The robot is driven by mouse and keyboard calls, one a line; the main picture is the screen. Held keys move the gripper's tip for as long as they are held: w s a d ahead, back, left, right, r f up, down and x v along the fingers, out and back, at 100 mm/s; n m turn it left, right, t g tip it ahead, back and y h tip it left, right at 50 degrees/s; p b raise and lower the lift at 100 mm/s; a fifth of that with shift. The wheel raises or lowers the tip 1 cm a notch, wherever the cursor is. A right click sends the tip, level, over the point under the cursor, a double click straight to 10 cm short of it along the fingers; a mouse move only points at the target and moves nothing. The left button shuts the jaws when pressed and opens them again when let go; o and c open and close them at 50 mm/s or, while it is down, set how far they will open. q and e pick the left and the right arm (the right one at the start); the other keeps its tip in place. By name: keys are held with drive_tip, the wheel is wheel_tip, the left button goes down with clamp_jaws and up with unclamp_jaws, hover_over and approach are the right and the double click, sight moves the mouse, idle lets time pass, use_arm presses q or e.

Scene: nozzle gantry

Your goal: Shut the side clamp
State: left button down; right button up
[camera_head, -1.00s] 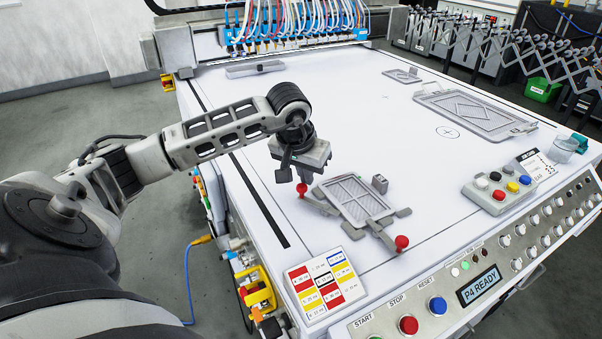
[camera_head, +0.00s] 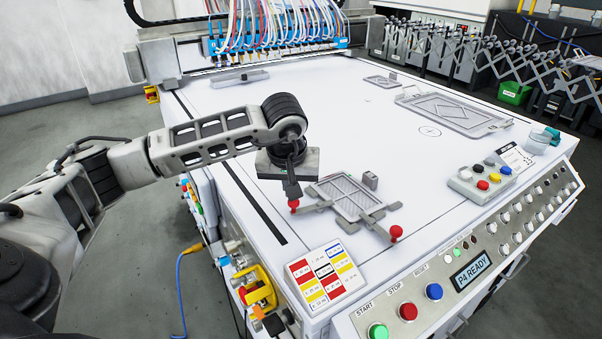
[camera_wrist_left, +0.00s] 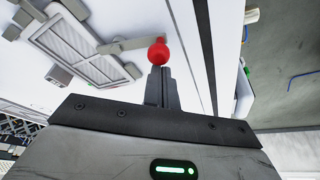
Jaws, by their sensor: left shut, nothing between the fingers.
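The side clamp (camera_head: 318,208) is a grey lever with a red ball knob at its outer end, at the left side of a framed mesh plate (camera_head: 345,194) on the white table. My left gripper (camera_head: 292,191) is shut and empty, its fingers pointing down at the red knob. In the left wrist view, the closed fingertips (camera_wrist_left: 160,82) are right at the red knob (camera_wrist_left: 158,53), seemingly touching it. The lever runs from the knob to the plate's edge. A second clamp with a red knob (camera_head: 396,232) is at the plate's front corner. My right gripper is not in view.
A colour-coded card (camera_head: 325,277) and a control panel with buttons (camera_head: 408,311) lie along the front edge. A small grey block (camera_head: 370,180) stands behind the plate. A button box (camera_head: 481,183) is at right. The table's middle is clear.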

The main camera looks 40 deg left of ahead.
use_arm(q)
drive_tip(key=shift+s+d, duration=0.3)
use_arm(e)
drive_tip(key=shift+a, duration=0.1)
use_arm(q)
drive_tip(key=shift+s+d, duration=0.1)
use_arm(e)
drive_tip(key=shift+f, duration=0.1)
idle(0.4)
use_arm(q)
drive_tip(key=shift+a+b, duration=0.3)
drive_tip(key=shift+a, duration=0.1)
drive_tip(key=a, duration=0.1)
drive_tip(key=w+a, duration=0.1)
drive_tip(key=shift+w+a+f+b, duration=0.1)
drive_tip(key=shift+w+a+b, duration=0.05)
drive_tip(key=shift+a+b, duration=0.25)
drive_tip(key=w+d+v, duration=0.1)
drive_tip(key=v, duration=0.9)
drive_tip(key=shift+w, duration=0.35)
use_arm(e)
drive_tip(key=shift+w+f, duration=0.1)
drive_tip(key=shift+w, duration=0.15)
use_arm(q)
drive_tip(key=shift+d, duration=0.1)
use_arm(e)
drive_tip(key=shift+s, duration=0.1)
